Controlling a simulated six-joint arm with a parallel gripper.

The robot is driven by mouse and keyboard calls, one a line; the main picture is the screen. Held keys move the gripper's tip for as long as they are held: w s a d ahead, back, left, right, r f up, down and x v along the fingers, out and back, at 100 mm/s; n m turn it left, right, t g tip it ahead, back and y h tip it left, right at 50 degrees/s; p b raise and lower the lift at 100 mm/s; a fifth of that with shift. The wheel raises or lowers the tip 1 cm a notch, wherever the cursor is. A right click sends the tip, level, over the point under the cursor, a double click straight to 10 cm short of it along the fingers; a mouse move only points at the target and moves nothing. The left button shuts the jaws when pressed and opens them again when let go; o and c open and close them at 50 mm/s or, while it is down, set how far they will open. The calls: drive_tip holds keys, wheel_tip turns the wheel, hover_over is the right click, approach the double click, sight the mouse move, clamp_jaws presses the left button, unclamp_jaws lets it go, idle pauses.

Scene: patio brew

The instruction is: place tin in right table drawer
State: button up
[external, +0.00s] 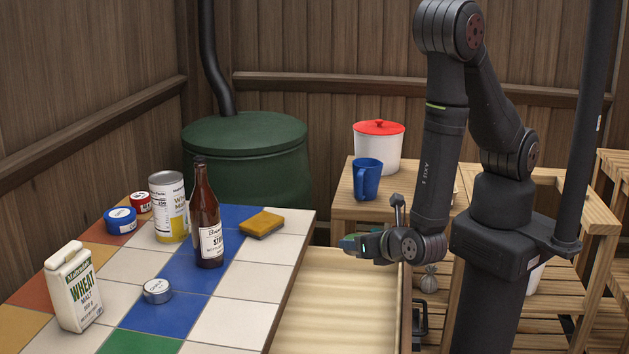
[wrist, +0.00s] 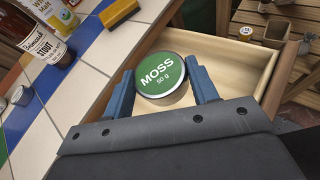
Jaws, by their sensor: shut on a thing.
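In the wrist view a round tin (wrist: 162,77) with a green lid marked MOSS 50 g sits between the two blue fingers of my gripper (wrist: 165,90). My gripper is shut on it. In the external view my gripper (external: 362,243) is over the open wooden drawer (external: 335,310), and a bit of the tin's green shows at its end. The drawer also shows in the wrist view (wrist: 248,55), below and beyond the tin. The tin appears held above the drawer; the exact height is hard to tell. The visible drawer floor looks empty.
The tiled table (external: 240,305) left of the drawer holds a brown bottle (external: 207,225), a sponge (external: 262,224), a tall can (external: 169,207), a wheat malt carton (external: 73,290) and several small tins. A wooden bench (external: 350,180) stands behind with a blue mug (external: 367,180).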

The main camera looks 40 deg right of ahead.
drive_tip(key=shift+s+a+f, duration=1.2)
drive_tip(key=shift+s+f, duration=0.1)
drive_tip(key=shift+f, duration=0.4)
drive_tip(key=shift+s+a+f, duration=1.2)
drive_tip(key=shift+s+f, duration=0.05)
drive_tip(key=shift+f, duration=0.5)
drive_tip(key=shift+s+a+f, duration=1.2)
drive_tip(key=shift+s+f, duration=0.1)
drive_tip(key=shift+f, duration=0.4)
drive_tip(key=shift+f, duration=0.2)
drive_tip(key=shift+f, duration=0.4)
drive_tip(key=o, duration=1)
